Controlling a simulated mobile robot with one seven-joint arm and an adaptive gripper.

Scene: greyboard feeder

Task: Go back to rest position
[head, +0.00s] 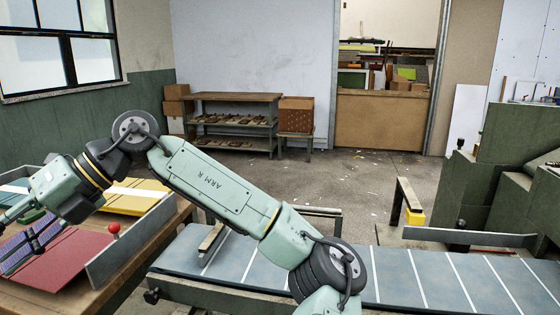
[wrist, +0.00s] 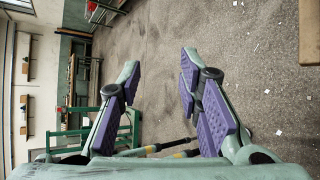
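My gripper (wrist: 158,72) is open in the wrist view, with its two purple-padded fingers well apart. Only bare concrete floor shows between the fingers, and nothing is held. In the head view my arm reaches to the left, and my gripper's purple pads (head: 32,243) show at the left edge, in front of the red sheet (head: 72,268) on the wooden table. Part of the gripper is cut off by the frame there. I cannot tell its height above the sheet.
A grey metal plate (head: 135,240) and a red knob (head: 113,228) stand by the table (head: 150,262). A yellow sheet (head: 133,203) lies behind. A blue-grey conveyor (head: 440,278) with white lines crosses the front. The floor (head: 330,180) beyond is mostly open.

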